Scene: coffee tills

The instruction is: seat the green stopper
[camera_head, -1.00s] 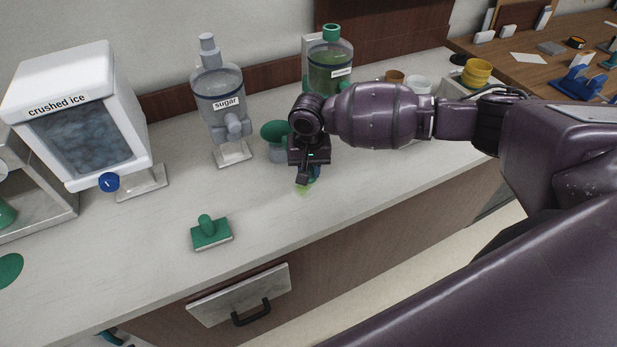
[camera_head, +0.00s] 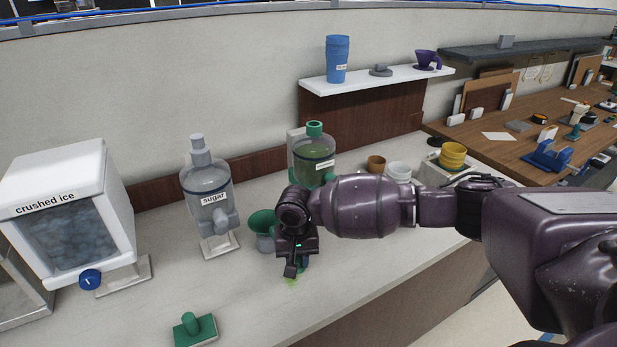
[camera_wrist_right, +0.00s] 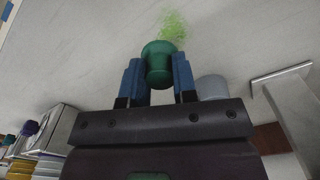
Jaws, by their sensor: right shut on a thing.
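My right gripper (camera_head: 296,267) is low over the counter, in front of the bottles. In the right wrist view its two blue fingers (camera_wrist_right: 158,82) are shut on a rounded green piece with a wider rim, which looks like the green stopper (camera_wrist_right: 162,62). In the head view the gripper mostly hides that piece. I cannot tell if it touches the counter. A green funnel-shaped piece (camera_head: 261,222) on a grey base stands just left of the gripper. A bottle with green contents and a green top (camera_head: 314,129) stands behind my arm. My left gripper is not in view.
A pale green spill (camera_head: 292,281) marks the counter by the gripper. The sugar dispenser (camera_head: 206,190) and crushed ice machine (camera_head: 70,230) stand left. A green block with a knob (camera_head: 195,331) lies at the front. Yellow cups (camera_head: 453,155) stand right. The front middle counter is clear.

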